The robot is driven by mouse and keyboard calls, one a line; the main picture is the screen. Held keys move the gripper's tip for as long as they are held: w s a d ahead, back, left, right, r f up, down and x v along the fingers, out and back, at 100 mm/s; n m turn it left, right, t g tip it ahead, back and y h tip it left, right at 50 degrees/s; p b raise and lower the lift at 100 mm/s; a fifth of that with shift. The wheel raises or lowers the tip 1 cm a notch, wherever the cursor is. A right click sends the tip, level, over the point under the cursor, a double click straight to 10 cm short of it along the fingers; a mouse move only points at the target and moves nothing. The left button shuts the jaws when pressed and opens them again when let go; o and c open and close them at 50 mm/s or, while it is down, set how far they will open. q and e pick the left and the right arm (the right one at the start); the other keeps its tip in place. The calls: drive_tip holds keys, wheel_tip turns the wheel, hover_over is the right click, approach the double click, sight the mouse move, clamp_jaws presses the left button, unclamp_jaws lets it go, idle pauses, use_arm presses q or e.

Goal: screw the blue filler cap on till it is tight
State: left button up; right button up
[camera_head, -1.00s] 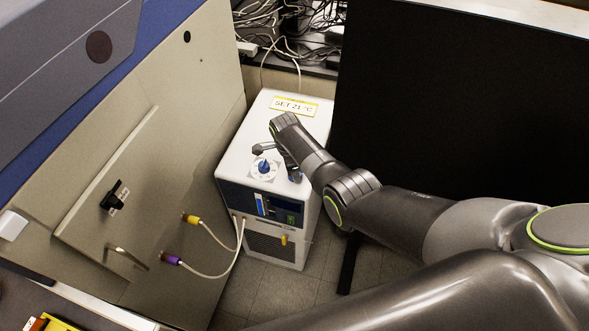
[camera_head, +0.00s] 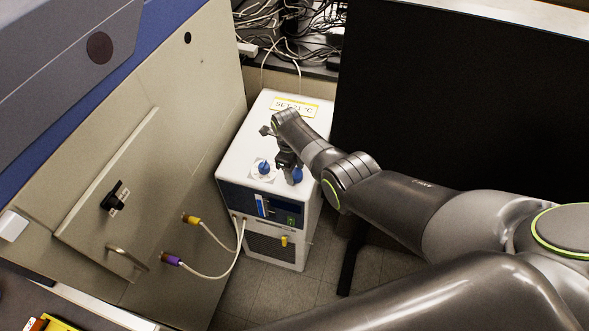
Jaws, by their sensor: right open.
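Two blue round pieces show on the white top of the boxy unit (camera_head: 240,150). One blue knob-like piece (camera_head: 264,168) stands upright on a white disc near the front edge. A second blue piece (camera_head: 297,176) is to its right, partly hidden by my right gripper. I cannot tell for sure which is the filler cap or how tightly it sits. My right gripper (camera_head: 279,148) is open above the unit's top, just behind and between the two blue pieces, with its fingers spread. It holds nothing that I can see. My left gripper is out of view.
A large beige cabinet (camera_head: 190,130) with a black handle stands close on the left. A black panel (camera_head: 450,100) stands on the right. Hoses with yellow and purple ends (camera_head: 228,262) run to the unit's front. Tangled cables (camera_head: 290,30) lie behind.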

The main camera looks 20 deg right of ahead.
drive_tip(key=n, duration=0.4)
drive_tip(key=shift+s+a+n, duration=0.1)
drive_tip(key=shift+n, duration=0.3)
drive_tip(key=n+t, duration=0.1)
drive_tip(key=n, duration=0.7)
drive_tip(key=shift+s+n+t, duration=0.1)
drive_tip(key=shift+n+t, duration=0.2)
drive_tip(key=shift+n, duration=0.1)
drive_tip(key=n, duration=0.9)
drive_tip(key=shift+n+t+y, duration=0.3)
drive_tip(key=shift+t, duration=0.1)
drive_tip(key=n, duration=0.4)
drive_tip(key=shift+d, duration=0.2)
drive_tip(key=n+y, duration=0.1)
drive_tip(key=n, duration=0.8)
